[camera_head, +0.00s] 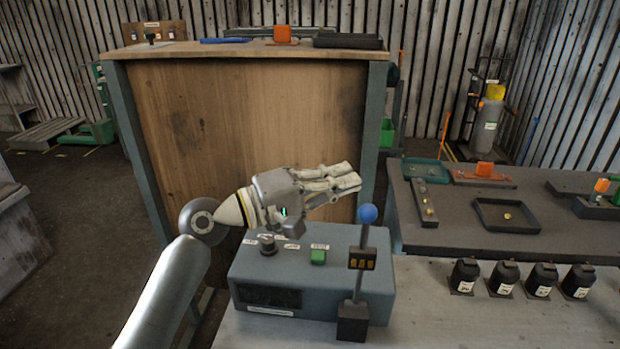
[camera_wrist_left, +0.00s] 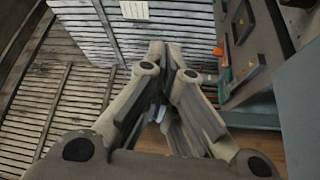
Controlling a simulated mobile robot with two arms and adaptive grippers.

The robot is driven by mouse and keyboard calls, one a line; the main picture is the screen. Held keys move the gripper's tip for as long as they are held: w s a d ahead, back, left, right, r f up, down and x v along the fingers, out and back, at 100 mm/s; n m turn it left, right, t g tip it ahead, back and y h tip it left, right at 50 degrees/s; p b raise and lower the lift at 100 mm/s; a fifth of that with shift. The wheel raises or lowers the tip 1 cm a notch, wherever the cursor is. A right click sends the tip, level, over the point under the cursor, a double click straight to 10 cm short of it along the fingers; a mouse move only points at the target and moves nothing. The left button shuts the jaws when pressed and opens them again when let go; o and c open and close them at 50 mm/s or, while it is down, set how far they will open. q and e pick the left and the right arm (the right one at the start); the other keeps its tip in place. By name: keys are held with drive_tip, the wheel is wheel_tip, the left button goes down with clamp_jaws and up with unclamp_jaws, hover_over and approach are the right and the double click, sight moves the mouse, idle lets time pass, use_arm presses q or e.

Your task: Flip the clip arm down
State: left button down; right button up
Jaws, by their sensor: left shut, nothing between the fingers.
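A grey control box (camera_head: 310,285) stands on the bench in the head view. An upright dark lever (camera_head: 357,285) with a blue ball (camera_head: 368,213) on top rises at its right front. I cannot tell for certain which part is the clip arm; this lever is the most arm-like part in view. My left gripper (camera_head: 356,179) is shut and empty above the box, pointing right, with its fingertips just above and left of the blue ball, apart from it. In the left wrist view the closed fingers (camera_wrist_left: 165,52) show nothing between them. My right gripper is not in view.
The box top carries a green button (camera_head: 318,257) and a black knob (camera_head: 267,244). Several black bottles (camera_head: 505,277) stand on the bench to the right. A dark tray (camera_head: 506,215) lies behind them. A tall wooden-panelled bench (camera_head: 230,120) stands behind the gripper.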

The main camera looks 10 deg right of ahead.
use_arm(q)
drive_tip(key=s, duration=0.2)
drive_tip(key=s+p, duration=0.1)
drive_tip(key=shift+s+f, duration=0.4)
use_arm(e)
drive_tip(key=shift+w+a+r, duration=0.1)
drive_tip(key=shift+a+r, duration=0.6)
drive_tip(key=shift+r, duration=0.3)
use_arm(q)
drive_tip(key=shift+a, duration=0.1)
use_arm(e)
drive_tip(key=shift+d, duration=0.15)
